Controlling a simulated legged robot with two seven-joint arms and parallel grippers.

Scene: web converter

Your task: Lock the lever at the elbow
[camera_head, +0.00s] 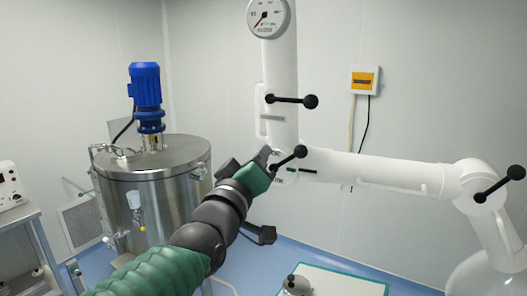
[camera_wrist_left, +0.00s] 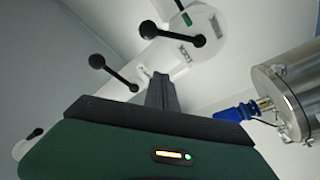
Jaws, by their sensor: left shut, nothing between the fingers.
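The white jointed arm has an elbow where its upright column meets the horizontal tube (camera_head: 385,171). A black lever with a ball end (camera_head: 300,151) sits at this elbow, pointing up and to the right in the head view. Small green and black marks and partly hidden lettering lie beside it. In the wrist view, the elbow lever's ball (camera_wrist_left: 172,40) shows beyond my fingers. My left gripper (camera_head: 267,153) is shut and empty, just left of the elbow lever. Its closed fingers (camera_wrist_left: 162,92) appear apart from the lever in the wrist view. My right gripper is not in view.
Another ball lever (camera_head: 310,101) is on the column above the elbow, and a third (camera_head: 515,172) at the right joint. A gauge (camera_head: 269,17) tops the column. A steel vessel (camera_head: 160,190) with a blue motor (camera_head: 146,85) stands left. A white-topped table (camera_head: 335,284) is below.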

